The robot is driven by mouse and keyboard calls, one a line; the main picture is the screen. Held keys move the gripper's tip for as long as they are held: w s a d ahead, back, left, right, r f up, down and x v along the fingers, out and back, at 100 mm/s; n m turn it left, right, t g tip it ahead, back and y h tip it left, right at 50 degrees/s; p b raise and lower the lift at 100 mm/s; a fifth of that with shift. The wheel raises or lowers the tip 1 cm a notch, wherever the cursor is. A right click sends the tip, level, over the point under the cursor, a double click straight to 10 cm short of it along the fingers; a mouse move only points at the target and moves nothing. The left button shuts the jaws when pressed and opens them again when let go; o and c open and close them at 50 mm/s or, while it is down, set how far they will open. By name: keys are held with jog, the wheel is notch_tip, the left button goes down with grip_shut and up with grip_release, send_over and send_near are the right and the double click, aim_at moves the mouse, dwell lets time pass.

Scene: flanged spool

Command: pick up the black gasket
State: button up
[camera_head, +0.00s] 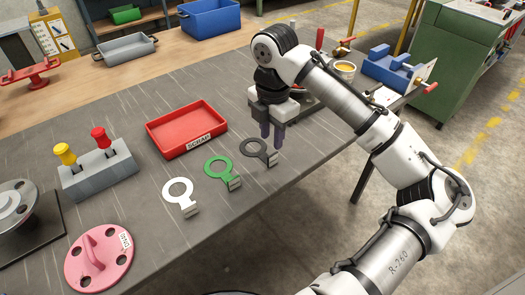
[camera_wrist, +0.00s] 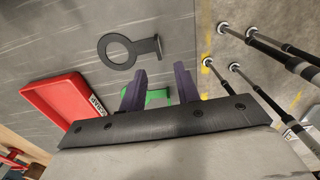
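The black gasket (camera_head: 243,148) is a dark flat ring with a tab, lying on the grey table at the right end of a row of gaskets. In the wrist view the whole black gasket (camera_wrist: 137,47) shows beyond my fingertips, its tab to the right. My gripper (camera_head: 271,142) is open and empty, pointing down close to the gasket's right side. Its two purple fingers stand apart in the wrist view (camera_wrist: 160,72); neither is seen gripping the gasket. The exact height above the table is hard to tell.
A green gasket (camera_head: 208,169) and a white gasket (camera_head: 170,194) lie to the left. A red scrap tray (camera_head: 160,155) is behind them. A grey block with yellow and red knobs (camera_head: 98,178) and a pink flanged part (camera_head: 75,268) stand further left. The table edge is near the gaskets.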

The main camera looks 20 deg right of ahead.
aim_at(273, 155)
notch_tip(273, 155, down, 3)
jog(key=shift+r, duration=0.15)
jog(key=f, duration=0.1)
jog(key=f+p, duration=0.1)
jog(key=f, duration=0.2)
jog(key=shift+w+d, duration=0.15)
jog(key=shift+d, duration=0.2)
jog(key=shift+f+p, duration=0.3)
jog(key=shift+f, duration=0.35)
grip_shut()
